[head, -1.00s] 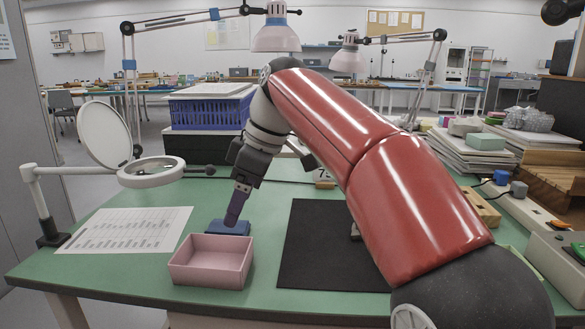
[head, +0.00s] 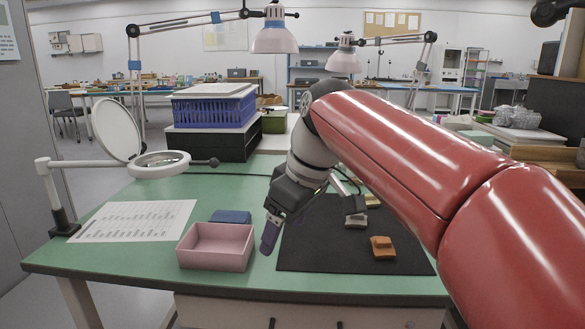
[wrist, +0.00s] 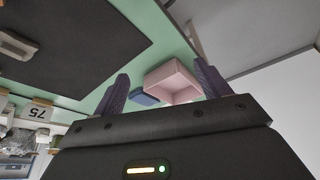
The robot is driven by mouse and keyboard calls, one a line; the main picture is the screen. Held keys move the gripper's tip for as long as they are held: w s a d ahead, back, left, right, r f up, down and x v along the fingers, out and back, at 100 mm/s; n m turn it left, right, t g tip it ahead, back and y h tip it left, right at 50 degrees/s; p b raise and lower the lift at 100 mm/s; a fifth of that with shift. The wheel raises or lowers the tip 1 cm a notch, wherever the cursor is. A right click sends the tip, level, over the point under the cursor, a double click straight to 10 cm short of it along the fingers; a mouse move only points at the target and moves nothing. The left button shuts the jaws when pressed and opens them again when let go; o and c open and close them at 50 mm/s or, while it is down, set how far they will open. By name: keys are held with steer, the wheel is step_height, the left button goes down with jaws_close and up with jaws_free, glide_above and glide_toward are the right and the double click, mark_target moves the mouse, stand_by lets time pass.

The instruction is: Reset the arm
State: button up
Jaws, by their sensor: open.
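My red arm reaches in from the right in the head view. My gripper (head: 268,248) points down beside the right wall of the pink box (head: 216,260), near the left edge of the black mat (head: 310,258). In the wrist view its two purple fingers (wrist: 161,75) stand wide apart with nothing between them. The pink box also shows there (wrist: 180,75), looking empty. A blue block (head: 230,216) lies behind the box.
An orange-brown piece (head: 382,247) and a grey piece (head: 356,219) lie on the mat. A printed sheet (head: 135,220) and a magnifier lamp (head: 160,165) are at left. A blue crate (head: 213,110) stands behind.

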steer(key=s+d+f+m+t+h, duration=0.3)
steer(key=s+d+f+m, duration=0.8)
steer(key=s+d+f, duration=0.5)
steer(key=shift+d+f+m, duration=0.2)
steer(key=shift+f+m, duration=0.2)
steer(key=shift+f, duration=0.1)
